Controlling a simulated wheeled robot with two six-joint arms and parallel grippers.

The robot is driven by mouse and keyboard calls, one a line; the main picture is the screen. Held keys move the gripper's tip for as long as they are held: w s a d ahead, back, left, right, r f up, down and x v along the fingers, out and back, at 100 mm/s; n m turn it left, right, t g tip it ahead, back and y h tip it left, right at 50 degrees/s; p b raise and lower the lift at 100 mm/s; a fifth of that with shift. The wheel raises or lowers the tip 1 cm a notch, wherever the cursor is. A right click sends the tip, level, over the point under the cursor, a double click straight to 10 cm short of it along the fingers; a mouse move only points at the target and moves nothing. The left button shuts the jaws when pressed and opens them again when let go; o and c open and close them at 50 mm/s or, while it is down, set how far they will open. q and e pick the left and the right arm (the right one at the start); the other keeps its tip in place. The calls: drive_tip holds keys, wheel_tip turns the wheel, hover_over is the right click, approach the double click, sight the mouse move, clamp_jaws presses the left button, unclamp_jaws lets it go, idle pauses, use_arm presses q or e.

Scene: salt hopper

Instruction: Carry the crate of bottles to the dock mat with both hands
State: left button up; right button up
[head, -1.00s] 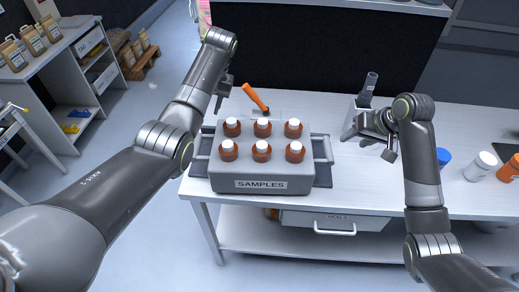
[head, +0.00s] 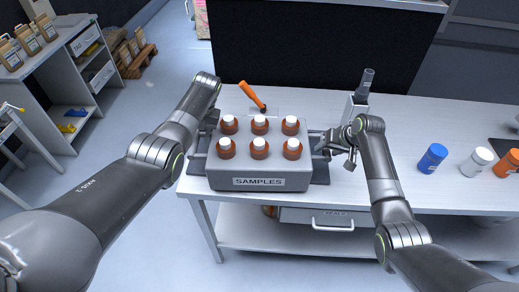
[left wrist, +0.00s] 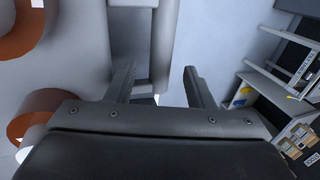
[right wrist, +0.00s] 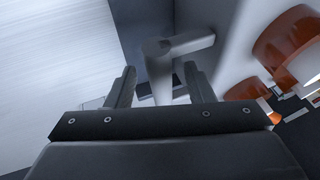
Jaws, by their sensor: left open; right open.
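The grey crate (head: 210,180) labelled SAMPLES stands upright on the table with several orange-brown, white-capped bottles (head: 259,147) in it. It has a bar handle on each side. My left gripper (head: 207,128) is open at the left handle; in the left wrist view the handle bar (left wrist: 162,40) runs ahead of and between the open fingers (left wrist: 160,88). My right gripper (head: 334,145) is open at the right handle; in the right wrist view that handle (right wrist: 188,44) lies just ahead of the open fingers (right wrist: 160,88). A dark mat (head: 320,172) lies under the crate.
An orange-handled tool (head: 251,94) lies behind the crate. A grey holder with a dark-handled item (head: 359,100) stands behind my right gripper. A dark panel (head: 320,50) rises behind the table.

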sight(196, 138)
use_arm(q)
drive_tip(key=shift+x, duration=1.95)
use_arm(e)
drive_tip(key=shift+x, duration=2)
use_arm(q)
clamp_jaws()
use_arm(e)
clamp_jaws()
drive_tip(key=shift+d, duration=0.1)
